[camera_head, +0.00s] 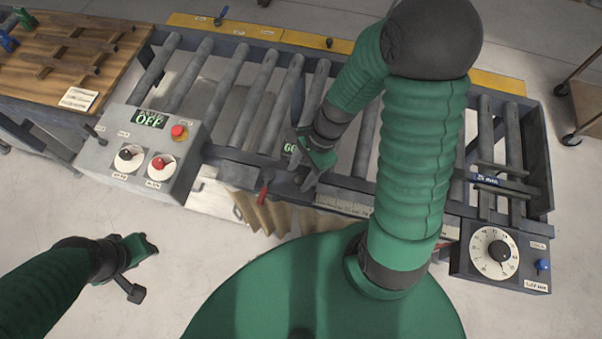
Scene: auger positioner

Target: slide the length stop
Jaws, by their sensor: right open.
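A roller conveyor (203,77) runs across the view, with a ruler strip (343,206) on its front rail. A dark cross bracket with a blue label (487,180) sits over the rollers at the right. A red-handled lever (264,189) stands on the front rail left of centre. I cannot tell for sure which of these belongs to the length stop. My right gripper (309,162) is open and empty over the front rail, right of the lever and apart from it. My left gripper (139,270) looks open and empty above the floor at lower left.
A grey control box (143,150) with a red button and an OFF display stands at the left. A dial box (497,258) stands at the right. A wooden table (70,55) is at upper left. My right arm hides part of the conveyor. Floor at lower left is clear.

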